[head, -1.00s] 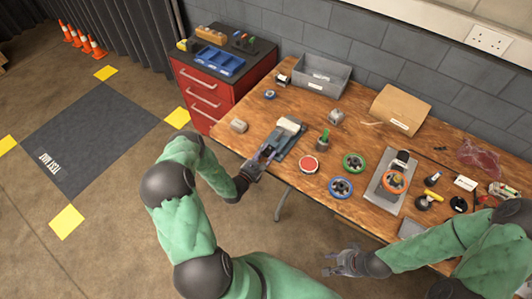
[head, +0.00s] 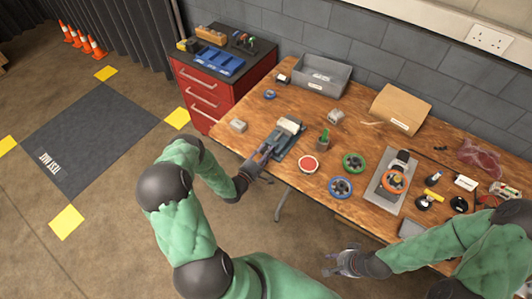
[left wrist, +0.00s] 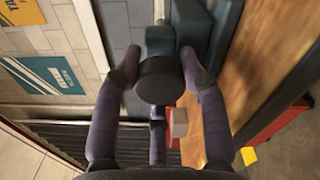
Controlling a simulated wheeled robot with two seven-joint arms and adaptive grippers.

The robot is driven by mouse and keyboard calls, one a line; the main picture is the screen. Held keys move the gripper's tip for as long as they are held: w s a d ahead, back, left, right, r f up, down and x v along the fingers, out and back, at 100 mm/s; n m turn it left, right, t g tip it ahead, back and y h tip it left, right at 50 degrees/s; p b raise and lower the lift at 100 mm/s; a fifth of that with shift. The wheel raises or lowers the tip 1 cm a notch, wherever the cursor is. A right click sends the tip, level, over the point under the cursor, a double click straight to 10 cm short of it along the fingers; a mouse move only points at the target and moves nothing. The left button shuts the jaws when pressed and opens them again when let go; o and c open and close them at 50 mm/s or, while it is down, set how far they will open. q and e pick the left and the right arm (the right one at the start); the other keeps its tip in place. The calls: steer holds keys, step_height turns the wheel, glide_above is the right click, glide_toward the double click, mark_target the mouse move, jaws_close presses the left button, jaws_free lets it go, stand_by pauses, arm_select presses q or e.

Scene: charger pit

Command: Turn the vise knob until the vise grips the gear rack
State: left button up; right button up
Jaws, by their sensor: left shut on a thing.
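The blue-grey vise (head: 283,144) sits at the table's front left edge, and part of it shows at the top of the left wrist view (left wrist: 225,45). A pale block (head: 290,125) lies across the vise; I cannot make out teeth that mark it as the gear rack, nor whether the jaws touch it. The dark round vise knob (left wrist: 160,79) points towards the left wrist camera. My left gripper (head: 262,158) is shut on the knob, one finger on each side of it. My right gripper (head: 338,263) is open and empty, off the table's front edge.
A red button (head: 309,164), a green wheel (head: 354,162) and a blue wheel (head: 340,187) stand right of the vise. A small grey block (head: 239,125) lies to its left. A grey bin (head: 320,75) and red drawer cabinet (head: 225,90) are behind.

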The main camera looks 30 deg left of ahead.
arm_select(q)
steer(key=m, duration=0.7)
steer(key=shift+s+a+f, duration=0.15)
steer(key=shift+a+f, duration=0.05)
steer(key=shift+a+r+m, duration=0.1)
steer(key=shift+m, duration=0.9)
steer(key=shift+a+r+m, duration=0.1)
steer(key=shift+m, duration=0.9)
steer(key=shift+w+a+r, duration=0.1)
steer(key=shift+w+r, duration=0.05)
steer(key=shift+w, duration=0.05)
steer(key=o, duration=1.2)
steer(key=shift+s, duration=0.1)
steer(key=shift+s, duration=0.2)
steer(key=s, duration=1.1)
steer(key=shift+s+a, duration=0.3)
steer(key=shift+a, duration=0.05)
